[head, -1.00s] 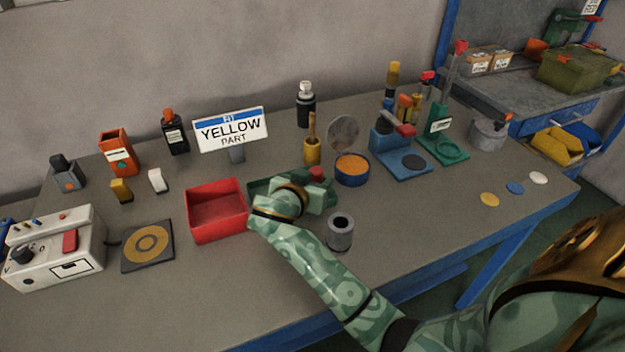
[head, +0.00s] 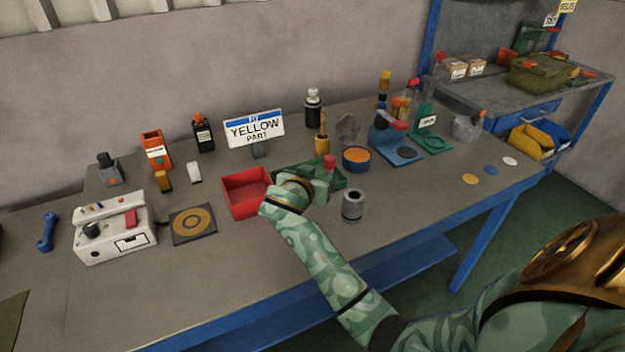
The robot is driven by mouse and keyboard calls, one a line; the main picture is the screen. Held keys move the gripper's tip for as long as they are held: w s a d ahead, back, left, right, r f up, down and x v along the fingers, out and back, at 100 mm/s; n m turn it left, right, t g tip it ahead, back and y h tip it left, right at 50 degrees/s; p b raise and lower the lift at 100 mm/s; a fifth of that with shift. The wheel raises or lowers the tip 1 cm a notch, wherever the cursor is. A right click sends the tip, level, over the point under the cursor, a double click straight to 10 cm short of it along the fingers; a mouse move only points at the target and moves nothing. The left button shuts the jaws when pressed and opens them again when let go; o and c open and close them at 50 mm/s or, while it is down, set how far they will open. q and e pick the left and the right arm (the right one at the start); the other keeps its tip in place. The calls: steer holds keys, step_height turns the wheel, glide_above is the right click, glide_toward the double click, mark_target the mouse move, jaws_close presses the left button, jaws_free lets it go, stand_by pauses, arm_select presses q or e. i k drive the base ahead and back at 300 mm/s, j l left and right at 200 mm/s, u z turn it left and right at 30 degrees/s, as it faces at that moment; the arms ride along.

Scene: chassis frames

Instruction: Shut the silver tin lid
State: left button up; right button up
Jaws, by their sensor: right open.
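A round tin (head: 356,160) with a blue side and orange contents stands open near the middle of the bench. Its grey, silvery lid (head: 347,128) stands raised, roughly upright, at the tin's back edge. My right arm comes in from the lower right. Its gripper (head: 326,178) is left of the tin, near the red tray, and appears apart from the lid. The gripper is open; its fingertips are hard to tell from the green shapes around it. My left gripper is not in view.
A red tray (head: 247,198) lies left of my wrist. A grey hollow cylinder (head: 353,207) stands in front of the tin. A yellow-handled tool (head: 322,140) stands left of the lid, and a blue stand (head: 398,150) right of the tin.

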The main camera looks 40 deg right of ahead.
mark_target(348, 127)
steer(key=z, duration=1.5)
